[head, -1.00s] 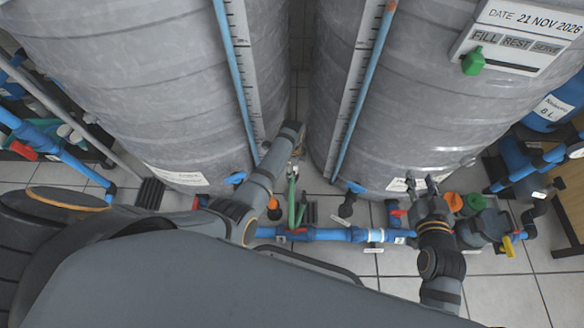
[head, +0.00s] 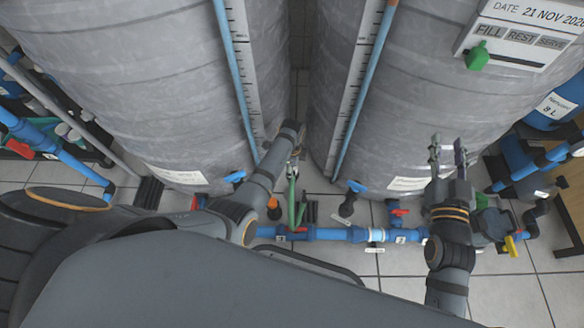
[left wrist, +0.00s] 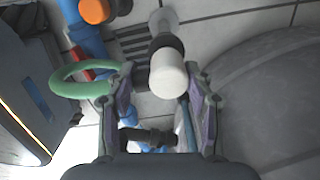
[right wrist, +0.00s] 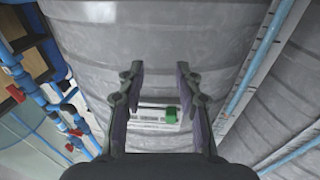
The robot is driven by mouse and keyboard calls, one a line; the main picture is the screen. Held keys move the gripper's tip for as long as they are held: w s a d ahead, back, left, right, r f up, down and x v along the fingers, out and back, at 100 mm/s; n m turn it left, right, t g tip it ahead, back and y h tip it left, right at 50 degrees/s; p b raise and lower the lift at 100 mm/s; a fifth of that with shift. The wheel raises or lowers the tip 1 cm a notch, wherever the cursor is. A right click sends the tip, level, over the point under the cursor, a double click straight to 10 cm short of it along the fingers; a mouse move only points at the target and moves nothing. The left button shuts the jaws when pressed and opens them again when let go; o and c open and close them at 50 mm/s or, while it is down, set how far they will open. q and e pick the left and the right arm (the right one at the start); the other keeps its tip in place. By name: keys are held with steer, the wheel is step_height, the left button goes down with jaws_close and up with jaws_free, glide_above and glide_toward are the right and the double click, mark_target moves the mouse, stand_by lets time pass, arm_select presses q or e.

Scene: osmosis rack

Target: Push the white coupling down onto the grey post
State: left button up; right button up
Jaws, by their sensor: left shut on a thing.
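The white coupling (left wrist: 169,80) shows as a pale, blunt cylinder end between the fingers of my left gripper (left wrist: 158,80). A dark collar (left wrist: 165,46) and a grey tubular post (left wrist: 161,18) lie in line behind it; how far the coupling sits on the post cannot be seen. My left gripper is shut on the coupling, though the finger contact is not clear. In the head view my left gripper (head: 297,157) is small and partly hidden by its arm. My right gripper (head: 447,152) is open and empty, in front of the right tank; it also shows in the right wrist view (right wrist: 159,80).
Two large grey tanks, left (head: 120,90) and right (head: 425,95), stand close together. A blue pipe (head: 335,234) runs low in front of them. A green loop (left wrist: 80,82) lies beside my left finger. A board with a green tag (head: 477,56) hangs on the right tank.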

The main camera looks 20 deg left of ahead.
arm_select(q)
steer(key=shift+f+b, duration=0.5)
steer(key=shift+b, duration=0.05)
arm_select(e)
step_height(320, 180, up, 12)
steer(key=s+t, duration=0.2)
steer(key=t, duration=0.3)
steer(key=shift+n+t+y, duration=0.3)
steer(key=shift+y, duration=0.1)
steer(key=shift+r, duration=0.15)
arm_select(q)
steer(key=shift+p, duration=0.35)
arm_select(e)
steer(key=shift+r, duration=0.3)
steer(key=shift+r, duration=0.15)
arm_select(q)
steer(key=shift+p, duration=0.35)
arm_select(e)
steer(key=shift+r, duration=0.2)
arm_select(q)
steer(key=shift+p, duration=0.35)
arm_select(e)
steer(key=shift+r, duration=0.35)
arm_select(q)
steer(key=shift+f+b, duration=0.3)
steer(key=shift+f, duration=0.15)
arm_select(e)
steer(key=shift+f, duration=0.3)
